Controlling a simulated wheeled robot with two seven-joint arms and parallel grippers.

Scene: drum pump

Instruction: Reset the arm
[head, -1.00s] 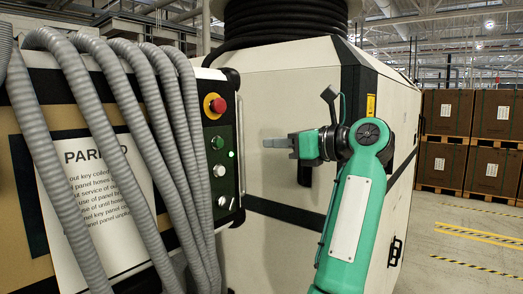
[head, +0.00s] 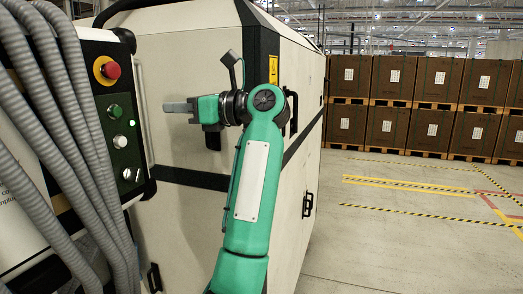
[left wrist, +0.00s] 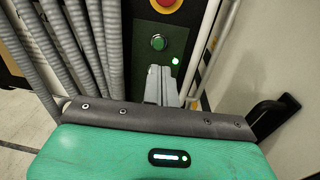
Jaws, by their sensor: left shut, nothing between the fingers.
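My left arm (head: 250,185), green with dark joints, rises from the bottom of the head view and bends left at the top. Its left gripper (head: 178,107) is shut and empty, pointing left in front of the pale cabinet (head: 205,50). In the left wrist view, the shut fingers (left wrist: 161,86) show below a green button (left wrist: 159,42), overlapping the control panel. The panel (head: 121,125) stands left of the gripper in the head view. Whether the fingers touch anything is hard to tell, but a gap shows in the head view. My right gripper is out of view.
Grey ribbed hoses (head: 65,120) hang over the panel at left. A red emergency button (head: 110,70) sits high on the panel. Stacked brown crates (head: 430,80) stand far back. Open floor (head: 400,230) with yellow-black stripes lies to the right.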

